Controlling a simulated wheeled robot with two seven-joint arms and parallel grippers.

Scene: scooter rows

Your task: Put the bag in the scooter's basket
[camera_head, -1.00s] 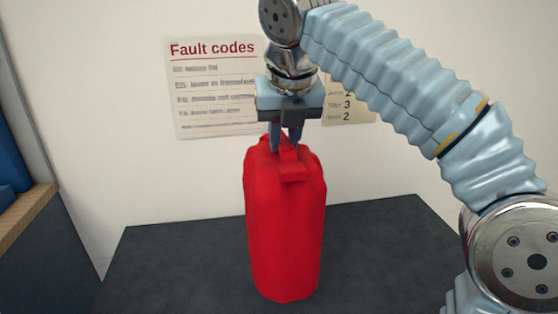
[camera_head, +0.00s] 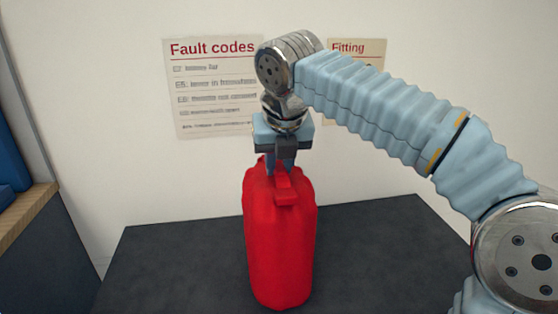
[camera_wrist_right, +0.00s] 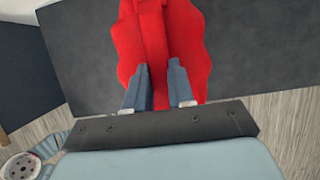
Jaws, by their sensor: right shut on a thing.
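The red bag (camera_head: 279,245) is upright in front of the dark tabletop's middle in the head view, with a strap on its top. My right gripper (camera_head: 281,170) comes down on it from above and is shut on the top strap. In the right wrist view the bag (camera_wrist_right: 195,45) fills the top middle, and the fingers of my right gripper (camera_wrist_right: 158,85) sit on both sides of the strap. I cannot tell whether the bag's base touches the table. My left gripper is not in view. The scooter and its basket are not in view.
A dark table (camera_head: 170,260) spreads under and behind the bag, clear on both sides. A fault codes sheet (camera_head: 190,90) and a fitting sheet (camera_head: 372,50) hang on the pale wall. A wooden-edged shelf (camera_head: 25,218) with blue things stands at the left.

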